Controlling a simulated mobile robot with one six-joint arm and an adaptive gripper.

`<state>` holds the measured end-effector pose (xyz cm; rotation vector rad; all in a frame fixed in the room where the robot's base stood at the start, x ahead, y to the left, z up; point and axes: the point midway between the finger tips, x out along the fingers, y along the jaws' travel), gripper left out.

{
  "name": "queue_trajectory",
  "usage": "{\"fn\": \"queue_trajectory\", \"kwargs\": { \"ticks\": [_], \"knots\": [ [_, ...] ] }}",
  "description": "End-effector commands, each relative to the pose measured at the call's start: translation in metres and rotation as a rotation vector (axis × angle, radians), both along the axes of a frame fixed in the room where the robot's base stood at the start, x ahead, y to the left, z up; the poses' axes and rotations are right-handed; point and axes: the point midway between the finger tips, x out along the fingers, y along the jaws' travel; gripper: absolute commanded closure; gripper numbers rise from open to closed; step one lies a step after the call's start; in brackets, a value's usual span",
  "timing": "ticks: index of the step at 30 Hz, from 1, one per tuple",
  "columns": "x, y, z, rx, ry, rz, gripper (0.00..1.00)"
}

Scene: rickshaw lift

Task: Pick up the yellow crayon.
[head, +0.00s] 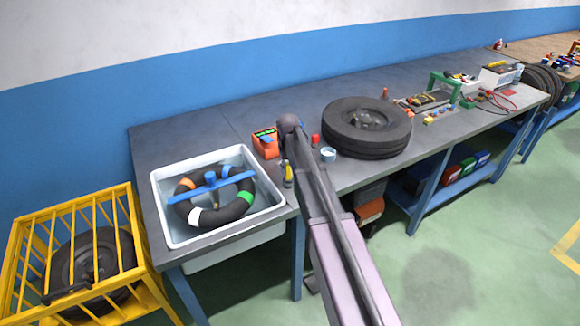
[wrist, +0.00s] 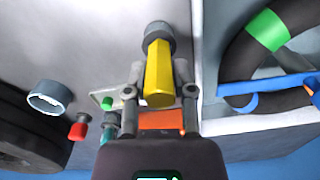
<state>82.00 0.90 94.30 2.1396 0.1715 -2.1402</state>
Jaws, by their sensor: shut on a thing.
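The yellow crayon (wrist: 158,80) has a dark grey end. In the wrist view it lies between the two fingers of my gripper (wrist: 158,68), which is shut on it. In the head view a small yellow piece of the crayon (head: 288,173) shows beside my gripper (head: 289,162), near the front edge of the bench. My arm hides much of this area in the head view. I cannot tell whether the crayon touches the bench.
A white basin (head: 160,210) with a dark ring and blue handle is left of my gripper. An orange box (head: 265,147), a small cup (head: 328,155), a red-topped piece (head: 315,140) and a large tire (head: 367,127) are close by. A yellow cage (head: 70,212) stands left.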

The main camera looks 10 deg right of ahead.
Motion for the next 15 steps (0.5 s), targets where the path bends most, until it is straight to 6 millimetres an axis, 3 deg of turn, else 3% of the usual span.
{"fn": "queue_trajectory", "kwargs": {
  "ticks": [1,3,15],
  "knots": [
    [-0.021,0.001,0.001,0.0,0.001,0.0,1.0],
    [-0.037,0.001,0.002,0.0,0.001,0.0,1.0],
    [-0.121,0.004,0.01,0.0,0.001,0.0,1.0]
  ]
}}
